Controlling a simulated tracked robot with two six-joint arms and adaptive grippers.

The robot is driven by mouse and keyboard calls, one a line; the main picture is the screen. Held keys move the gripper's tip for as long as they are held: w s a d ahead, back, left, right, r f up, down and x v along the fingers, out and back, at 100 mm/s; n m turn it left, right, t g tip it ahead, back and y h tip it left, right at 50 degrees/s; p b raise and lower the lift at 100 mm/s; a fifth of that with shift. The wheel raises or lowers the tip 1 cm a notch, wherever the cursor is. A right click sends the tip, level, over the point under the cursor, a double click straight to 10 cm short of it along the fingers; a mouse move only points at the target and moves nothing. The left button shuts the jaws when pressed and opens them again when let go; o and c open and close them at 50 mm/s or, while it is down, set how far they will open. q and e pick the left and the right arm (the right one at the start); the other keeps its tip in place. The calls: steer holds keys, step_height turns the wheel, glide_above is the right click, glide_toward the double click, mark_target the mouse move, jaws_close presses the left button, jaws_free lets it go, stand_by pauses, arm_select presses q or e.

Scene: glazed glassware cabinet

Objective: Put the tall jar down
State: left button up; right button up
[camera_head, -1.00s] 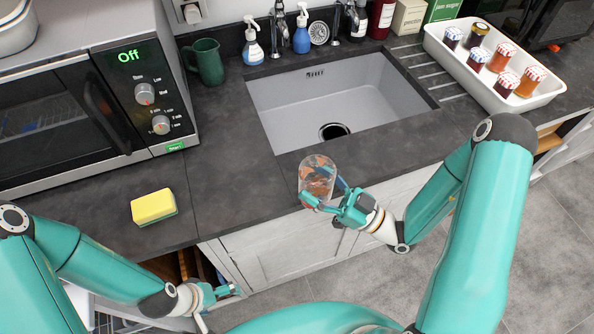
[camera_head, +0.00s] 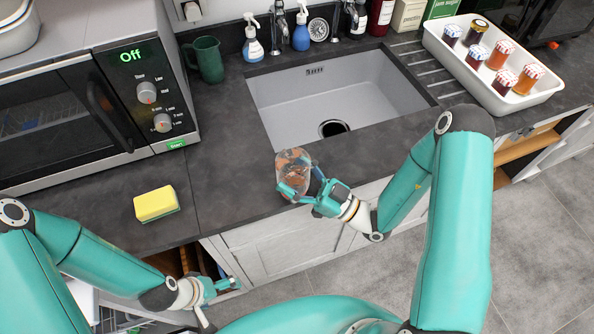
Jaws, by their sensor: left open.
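The tall jar (camera_head: 293,163) is clear glass with reddish-brown patches, at the counter's front edge below the sink. My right gripper (camera_head: 297,187) has its teal fingers closed around the jar's lower part. The jar looks roughly upright. Whether its base touches the counter (camera_head: 235,200) I cannot tell, because the fingers cover it. My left gripper (camera_head: 226,287) is open and empty at the lower left, in front of the cabinet and below the counter top.
A yellow sponge (camera_head: 156,203) lies on the counter at left, near the microwave (camera_head: 80,110). The sink (camera_head: 335,95) is behind the jar. A white tray (camera_head: 545,98) of small jars stands at right. The counter between sponge and jar is clear.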

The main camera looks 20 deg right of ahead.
steer(key=shift+o, duration=0.9)
steer(key=shift+r, duration=0.1)
